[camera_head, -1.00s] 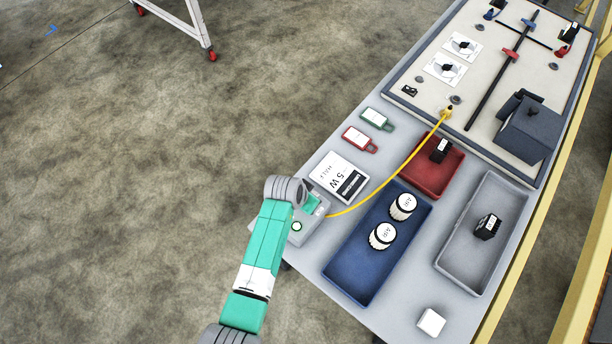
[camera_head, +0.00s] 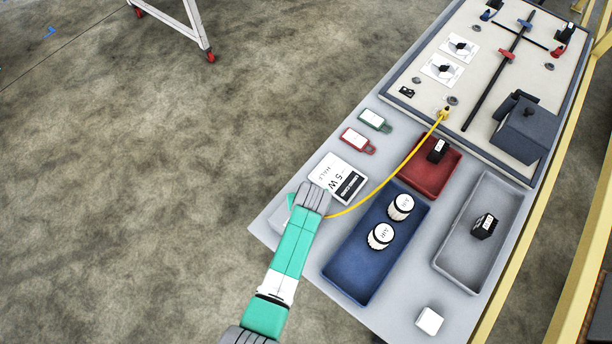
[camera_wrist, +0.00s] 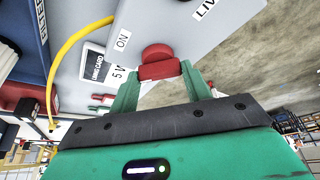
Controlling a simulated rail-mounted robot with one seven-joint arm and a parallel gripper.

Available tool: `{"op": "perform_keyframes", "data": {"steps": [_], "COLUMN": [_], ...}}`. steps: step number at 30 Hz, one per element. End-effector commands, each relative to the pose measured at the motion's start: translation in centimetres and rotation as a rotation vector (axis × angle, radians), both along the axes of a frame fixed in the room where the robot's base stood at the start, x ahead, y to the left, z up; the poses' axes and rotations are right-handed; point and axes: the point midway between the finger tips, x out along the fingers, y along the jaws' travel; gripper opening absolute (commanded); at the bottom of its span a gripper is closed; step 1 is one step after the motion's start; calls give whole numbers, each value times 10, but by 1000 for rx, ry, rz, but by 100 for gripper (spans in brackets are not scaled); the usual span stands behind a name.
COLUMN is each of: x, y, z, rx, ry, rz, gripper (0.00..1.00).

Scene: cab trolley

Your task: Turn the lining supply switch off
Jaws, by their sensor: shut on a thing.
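The lining supply switch appears as a red knob (camera_wrist: 157,62) on a light grey box (camera_wrist: 180,28) in the wrist view. Labels reading "ON" and "LIV…" show on the box; the second is cut off by the frame edge. My gripper (camera_wrist: 160,78) has its green fingers on both sides of the red knob and is shut on it. In the head view my arm covers most of the box (camera_head: 278,216) and hides the knob and fingertips. The knob's exact setting cannot be told.
A yellow cable (camera_head: 398,171) runs from the box to the panel board (camera_head: 424,99). A white card (camera_head: 338,178) lies just beyond the box. A blue tray (camera_head: 347,277) with two round parts, a red tray (camera_head: 424,177) and a grey tray (camera_head: 461,271) lie to the right.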

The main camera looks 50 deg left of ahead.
Motion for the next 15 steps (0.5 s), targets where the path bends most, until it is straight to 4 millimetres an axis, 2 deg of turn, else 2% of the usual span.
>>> {"op": "perform_keyframes", "data": {"steps": [15], "x": [4], "y": [-1], "z": [-2], "rx": [0], "ry": [-2], "rz": [470], "gripper": [25]}}
